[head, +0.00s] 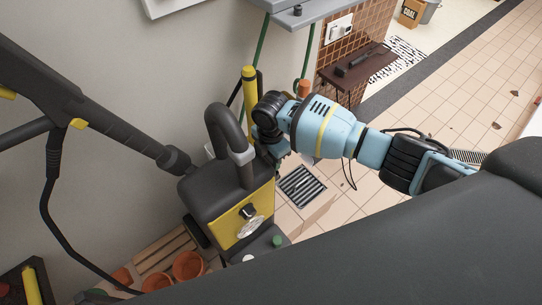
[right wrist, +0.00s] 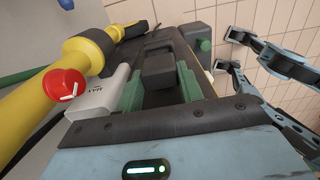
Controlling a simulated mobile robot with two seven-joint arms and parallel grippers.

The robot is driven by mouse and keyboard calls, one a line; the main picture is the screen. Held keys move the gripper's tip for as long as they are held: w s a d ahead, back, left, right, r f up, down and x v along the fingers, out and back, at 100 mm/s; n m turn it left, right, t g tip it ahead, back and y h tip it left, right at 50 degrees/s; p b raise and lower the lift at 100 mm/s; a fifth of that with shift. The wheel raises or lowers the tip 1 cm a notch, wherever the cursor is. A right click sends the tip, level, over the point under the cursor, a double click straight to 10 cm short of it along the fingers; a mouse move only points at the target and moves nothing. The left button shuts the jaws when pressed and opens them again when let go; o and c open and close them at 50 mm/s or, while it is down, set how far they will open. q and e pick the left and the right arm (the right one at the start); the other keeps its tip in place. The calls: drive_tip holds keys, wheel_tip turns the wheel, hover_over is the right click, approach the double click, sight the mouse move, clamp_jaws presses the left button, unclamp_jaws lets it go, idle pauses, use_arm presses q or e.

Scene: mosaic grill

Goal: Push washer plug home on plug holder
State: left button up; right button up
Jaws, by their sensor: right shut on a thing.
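My right gripper (head: 275,145) is behind the looped handle of the black and yellow pressure washer (head: 254,205). Its tips are largely hidden in the head view. In the right wrist view its green pads (right wrist: 158,88) are shut on a dark block (right wrist: 158,66), which looks like the washer plug. A dark surface lies close beneath the block. I cannot make out the plug holder clearly, nor tell whether the plug is seated in it. No left gripper can be identified in the head view.
A yellow tube (right wrist: 30,108) with a red knob (right wrist: 65,85) and a pale box (right wrist: 98,98) lie close left of the held block. Terracotta pots (head: 188,265) stand below the washer. A spray lance (head: 110,125) slants in from the left. Tiled floor is open at right.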

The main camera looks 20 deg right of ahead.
use_arm(q)
drive_tip(key=shift+w+r, duration=0.1)
drive_tip(key=shift+r, duration=0.1)
idle(2.5)
drive_tip(key=shift+w+r+p, duration=0.3)
drive_tip(key=shift+r+p, duration=0.15)
drive_tip(key=shift+w+r, duration=0.2)
idle(2.8)
drive_tip(key=shift+w+r+p, duration=0.2)
drive_tip(key=shift+r+p, duration=0.1)
drive_tip(key=shift+p, duration=0.1)
idle(1.5)
